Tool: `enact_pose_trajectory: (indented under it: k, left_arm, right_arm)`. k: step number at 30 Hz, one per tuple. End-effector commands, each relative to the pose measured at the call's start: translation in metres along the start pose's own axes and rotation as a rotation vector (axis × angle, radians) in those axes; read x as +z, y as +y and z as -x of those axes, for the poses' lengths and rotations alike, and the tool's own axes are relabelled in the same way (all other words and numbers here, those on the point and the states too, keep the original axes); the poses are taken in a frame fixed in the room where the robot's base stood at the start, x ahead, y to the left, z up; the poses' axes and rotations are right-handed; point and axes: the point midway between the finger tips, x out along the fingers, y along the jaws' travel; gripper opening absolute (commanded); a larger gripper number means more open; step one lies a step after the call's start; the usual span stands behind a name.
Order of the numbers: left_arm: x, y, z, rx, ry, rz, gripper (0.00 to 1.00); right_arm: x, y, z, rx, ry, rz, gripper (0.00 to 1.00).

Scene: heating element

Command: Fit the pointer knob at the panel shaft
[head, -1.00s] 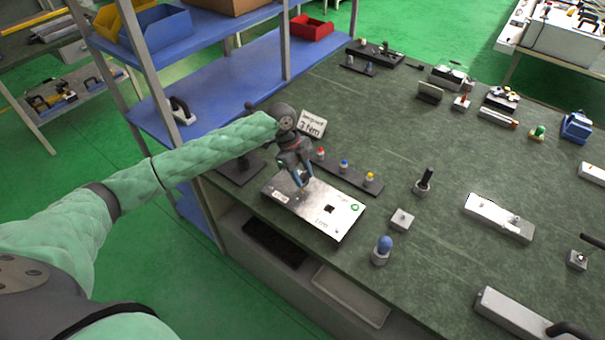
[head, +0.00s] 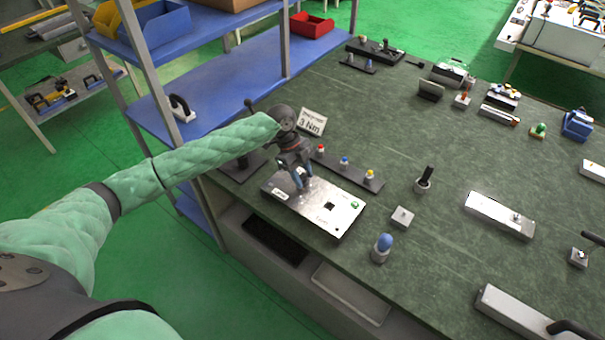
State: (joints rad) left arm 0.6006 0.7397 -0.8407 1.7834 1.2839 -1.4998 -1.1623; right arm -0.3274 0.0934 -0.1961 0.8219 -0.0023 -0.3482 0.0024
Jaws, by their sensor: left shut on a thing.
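The metal panel (head: 337,212) lies on the near left edge of the green bench, with printed labels and a small dark square in its right half. My left gripper (head: 302,188) points down over the panel's left half, its fingers close together. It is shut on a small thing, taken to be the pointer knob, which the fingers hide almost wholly. The panel shaft is not visible; the gripper covers that area. I cannot tell whether the knob touches the panel. My right gripper is not in view.
Behind the panel, a dark rack (head: 330,167) holds red, blue and yellow-topped pieces. A "3 Nm" sign (head: 312,122) stands beyond my gripper. A small metal block (head: 402,217) and a blue-topped piece (head: 383,243) stand to the right. A blue shelf (head: 205,88) stands left.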

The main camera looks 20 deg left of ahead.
Motion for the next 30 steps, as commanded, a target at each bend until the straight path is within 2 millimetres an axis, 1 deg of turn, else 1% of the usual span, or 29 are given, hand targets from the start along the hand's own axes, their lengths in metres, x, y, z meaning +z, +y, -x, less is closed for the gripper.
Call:
enact_pose_trajectory:
  k: [1, 2, 5, 8, 15, 18, 22, 26, 27, 29, 30]
  left_arm:
    - [0.001, 0.0, -0.001, 0.0, 0.0, 0.0, 0.16]
    - [0.001, 0.0, -0.002, 0.0, 0.0, 0.0, 0.16]
    - [0.002, 0.0, -0.004, 0.0, 0.0, 0.0, 0.16]
    - [0.002, 0.0, -0.006, 0.0, 0.0, 0.0, 0.16]
    - [0.004, 0.0, -0.01, 0.0, 0.0, 0.0, 0.16]
    - [0.005, 0.0, -0.012, 0.001, 0.0, 0.001, 0.16]
    - [0.006, 0.0, -0.014, 0.001, 0.0, 0.001, 0.16]
    - [0.007, 0.0, -0.017, 0.001, 0.0, 0.001, 0.16]
    - [0.007, 0.0, -0.017, 0.001, 0.0, 0.001, 0.39]
    - [0.007, 0.0, -0.017, 0.0, 0.0, 0.001, 0.51]
    - [0.007, 0.0, -0.017, 0.0, 0.0, 0.001, 0.59]
  right_arm:
    - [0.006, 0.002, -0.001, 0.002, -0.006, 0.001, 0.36]
    - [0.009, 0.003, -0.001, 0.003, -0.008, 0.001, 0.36]
    - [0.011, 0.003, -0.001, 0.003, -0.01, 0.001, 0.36]
    - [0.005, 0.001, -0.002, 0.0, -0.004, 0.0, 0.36]
    - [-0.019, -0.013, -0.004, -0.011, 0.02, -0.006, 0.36]
    - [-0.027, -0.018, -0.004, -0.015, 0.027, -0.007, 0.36]
    - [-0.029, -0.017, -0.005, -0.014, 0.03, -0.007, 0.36]
    - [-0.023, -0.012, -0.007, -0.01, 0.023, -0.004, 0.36]
    - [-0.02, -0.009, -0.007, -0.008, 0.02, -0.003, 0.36]
    - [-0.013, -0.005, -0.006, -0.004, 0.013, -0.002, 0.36]
    - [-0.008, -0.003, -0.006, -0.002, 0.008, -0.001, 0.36]
